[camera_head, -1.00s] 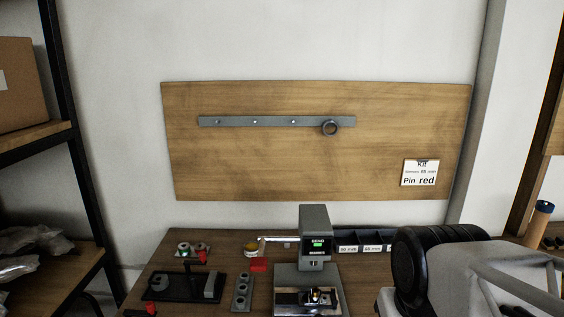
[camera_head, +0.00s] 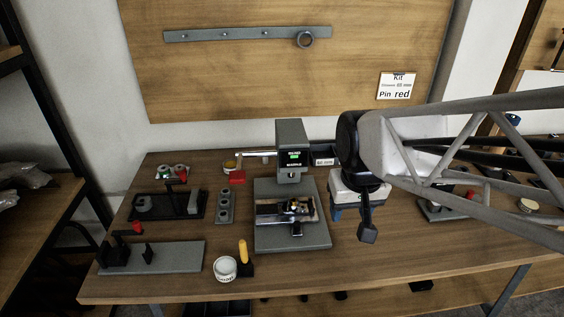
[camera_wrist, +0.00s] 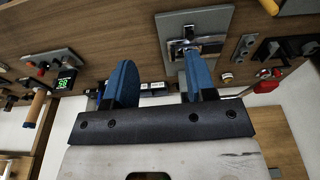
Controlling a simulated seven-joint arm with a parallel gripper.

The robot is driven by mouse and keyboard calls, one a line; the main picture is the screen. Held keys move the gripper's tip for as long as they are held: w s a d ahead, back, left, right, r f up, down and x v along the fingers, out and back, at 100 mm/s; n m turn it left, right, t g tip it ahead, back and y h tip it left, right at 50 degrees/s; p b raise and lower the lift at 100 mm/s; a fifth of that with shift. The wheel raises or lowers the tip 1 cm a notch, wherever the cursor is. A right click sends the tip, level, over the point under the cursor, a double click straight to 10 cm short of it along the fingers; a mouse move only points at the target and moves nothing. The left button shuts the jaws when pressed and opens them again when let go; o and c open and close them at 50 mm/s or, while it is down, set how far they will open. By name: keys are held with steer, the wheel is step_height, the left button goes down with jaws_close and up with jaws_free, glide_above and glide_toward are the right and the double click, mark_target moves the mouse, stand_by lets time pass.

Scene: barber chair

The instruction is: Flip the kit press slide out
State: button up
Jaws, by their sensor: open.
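The kit press (camera_head: 290,136) is a grey machine with a green-lit display, standing on a grey base plate (camera_head: 292,240) at the middle of the bench. Its slide (camera_head: 268,210) is a metal piece with a dark handle, low at the front under the press head. In the wrist view the slide (camera_wrist: 181,47) shows behind the right blue finger, partly hidden. My gripper (camera_head: 350,216) is right of the press, apart from it and above the bench. In the wrist view my gripper (camera_wrist: 163,64) has its two blue fingers spread, with nothing between them.
Left are a block with holes (camera_head: 225,207), a black tray (camera_head: 165,207) and a grey fixture (camera_head: 170,257). A card (camera_head: 397,86) reads Kit, Pin red. The front right bench is clear.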

steer(key=w+a+f+g, duration=0.1)
steer(key=w+a+f, duration=0.2)
steer(key=w+f, duration=0.55)
steer(key=n+g, duration=0.1)
steer(key=n, duration=0.1)
glide_above(297, 224)
steer(key=f, duration=0.7)
steer(key=shift+s+d+f, duration=0.2)
steer(key=shift+f, duration=0.2)
steer(key=shift+w+a+f, duration=0.15)
steer(key=shift+w+f, duration=0.15)
steer(key=shift+f, duration=0.1)
steer(key=shift+f, duration=0.15)
steer(key=shift+f, duration=3.75)
jaws_close()
